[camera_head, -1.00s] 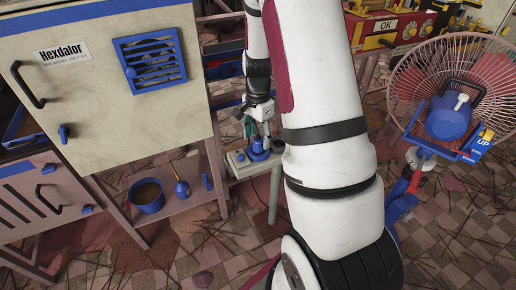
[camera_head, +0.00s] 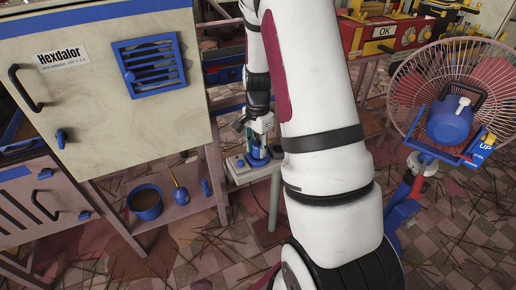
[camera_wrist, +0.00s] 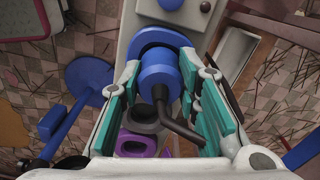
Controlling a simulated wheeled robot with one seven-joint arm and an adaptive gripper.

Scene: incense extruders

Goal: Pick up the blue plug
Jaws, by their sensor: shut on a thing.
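The blue plug (camera_wrist: 159,74) is a round blue piece between the teal finger pads of my gripper (camera_wrist: 163,88) in the wrist view. My gripper is shut on it. A dark bent rod (camera_wrist: 178,127) shows just below the plug in that view. In the head view my gripper (camera_head: 258,142) is low over a small pale stand (camera_head: 240,172), with blue parts (camera_head: 257,158) at its fingertips. The fingers hide part of the plug there, and I cannot tell whether it is lifted clear of what is under it.
A pale Hexdalor cabinet (camera_head: 95,110) stands left of my arm. A caged fan (camera_head: 440,85) stands at the right, with a red and yellow machine (camera_head: 390,38) behind.

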